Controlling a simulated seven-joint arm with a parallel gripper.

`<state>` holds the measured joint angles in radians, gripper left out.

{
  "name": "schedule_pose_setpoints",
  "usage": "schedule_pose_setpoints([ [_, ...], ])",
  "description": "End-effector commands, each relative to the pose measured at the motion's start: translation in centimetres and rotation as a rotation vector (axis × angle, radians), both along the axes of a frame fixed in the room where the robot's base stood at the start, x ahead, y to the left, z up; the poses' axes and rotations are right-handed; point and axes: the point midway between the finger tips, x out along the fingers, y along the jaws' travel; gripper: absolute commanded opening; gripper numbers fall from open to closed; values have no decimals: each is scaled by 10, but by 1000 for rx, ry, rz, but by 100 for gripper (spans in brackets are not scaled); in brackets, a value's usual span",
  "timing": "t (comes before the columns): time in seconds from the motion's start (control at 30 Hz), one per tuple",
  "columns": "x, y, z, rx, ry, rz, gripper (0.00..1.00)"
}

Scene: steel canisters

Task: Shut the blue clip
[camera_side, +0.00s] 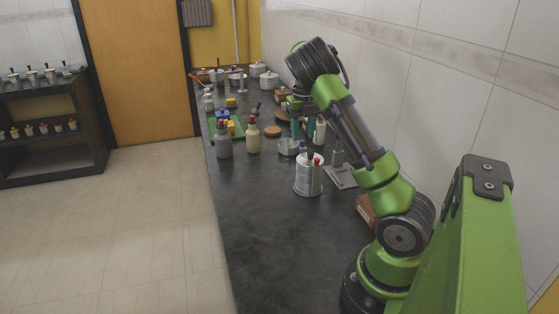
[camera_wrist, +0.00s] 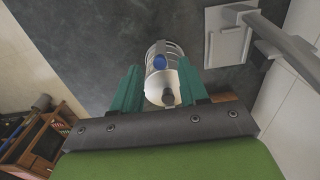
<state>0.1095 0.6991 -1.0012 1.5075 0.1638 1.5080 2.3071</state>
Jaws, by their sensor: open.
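A steel canister (camera_side: 308,178) stands on the dark bench in front of my arm in the side view. In the wrist view the canister (camera_wrist: 172,79) shows beyond and between my fingers, with a dark knob (camera_wrist: 168,97) on its pale end. A small blue part (camera_wrist: 160,62), which looks like the blue clip, shows on it; a blue bit (camera_side: 302,146) also shows at its top in the side view. I cannot tell whether the clip is open. My gripper (camera_wrist: 160,66) is open, its two teal fingers apart, with no contact visible. In the side view my gripper (camera_side: 302,122) is above the bench.
A grey plate with a stand (camera_side: 342,175) is right of the canister, near the tiled wall. Two bottles (camera_side: 253,138) (camera_side: 224,142) stand behind it to the left. Several pots and other items crowd the far bench. The near-left bench top is clear.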

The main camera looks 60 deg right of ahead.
Motion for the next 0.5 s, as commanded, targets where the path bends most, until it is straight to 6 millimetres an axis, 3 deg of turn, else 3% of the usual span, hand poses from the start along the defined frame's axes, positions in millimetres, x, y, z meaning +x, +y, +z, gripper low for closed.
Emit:
schedule_pose_setpoints([
  [0.2,0,0,-20,1,-1,0,44],
  [0.5,0,0,-23,-1,-1,0,44],
])
